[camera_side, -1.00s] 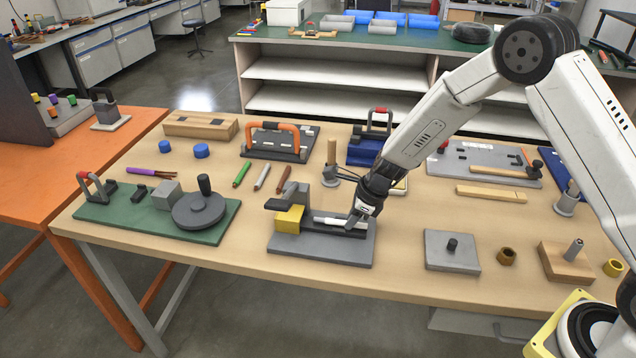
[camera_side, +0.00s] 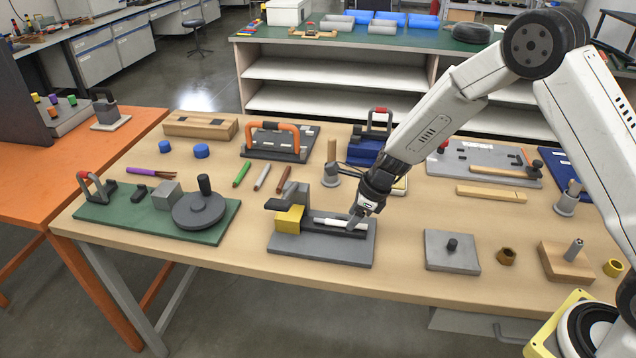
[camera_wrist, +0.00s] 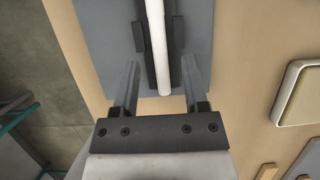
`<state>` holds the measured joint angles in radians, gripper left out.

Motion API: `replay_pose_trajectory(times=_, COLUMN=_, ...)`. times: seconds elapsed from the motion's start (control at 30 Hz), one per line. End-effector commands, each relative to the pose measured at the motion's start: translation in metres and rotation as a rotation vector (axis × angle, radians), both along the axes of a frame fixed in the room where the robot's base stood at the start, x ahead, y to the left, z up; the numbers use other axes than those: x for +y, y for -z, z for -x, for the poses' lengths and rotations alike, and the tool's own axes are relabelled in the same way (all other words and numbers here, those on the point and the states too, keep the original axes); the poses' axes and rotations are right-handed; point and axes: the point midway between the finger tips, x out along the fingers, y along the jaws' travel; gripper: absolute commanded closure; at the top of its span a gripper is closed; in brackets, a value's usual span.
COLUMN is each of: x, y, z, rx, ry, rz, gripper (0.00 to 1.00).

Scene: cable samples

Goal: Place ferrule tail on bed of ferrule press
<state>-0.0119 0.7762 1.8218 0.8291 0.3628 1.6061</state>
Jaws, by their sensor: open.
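The ferrule press is a grey base plate (camera_side: 330,250) with a yellow block (camera_side: 289,219) and a dark upright at its left end. A white ferrule tail (camera_side: 340,223) lies lengthwise along the dark bed of the press; it also shows as a white rod (camera_wrist: 157,45) in the wrist view. My gripper (camera_side: 355,218) is at the right end of the rod. In the wrist view my gripper (camera_wrist: 160,85) is open, with one finger on each side of the rod's near end and gaps between. The rod's far end is out of the wrist view.
A grey plate with a peg (camera_side: 452,250) stands to the right of the press. A green board with a grey wheel (camera_side: 198,212) stands to the left. Behind are colored sticks (camera_side: 262,177) and a post on a round base (camera_side: 331,172). A pale-topped tray (camera_wrist: 300,92) is right in the wrist view.

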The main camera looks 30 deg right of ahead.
Motion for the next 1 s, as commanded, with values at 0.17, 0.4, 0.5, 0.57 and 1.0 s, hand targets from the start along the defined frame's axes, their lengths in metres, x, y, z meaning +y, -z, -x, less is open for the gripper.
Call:
replay_pose_trajectory(times=0.17, x=-0.006, y=-0.019, z=0.005, rx=-0.003, ry=0.001, rz=0.001, gripper=0.43)
replay_pose_trajectory(times=0.4, x=-0.013, y=-0.047, z=0.013, rx=-0.004, ry=0.000, rz=-0.001, gripper=0.43)
replay_pose_trajectory(times=0.5, x=-0.017, y=-0.058, z=0.017, rx=-0.004, ry=0.001, rz=0.000, gripper=0.43)
replay_pose_trajectory(times=0.57, x=-0.019, y=-0.065, z=0.019, rx=-0.004, ry=0.000, rz=-0.001, gripper=0.43)
replay_pose_trajectory(times=1.0, x=-0.028, y=-0.098, z=0.029, rx=-0.002, ry=-0.001, rz=-0.001, gripper=0.43)
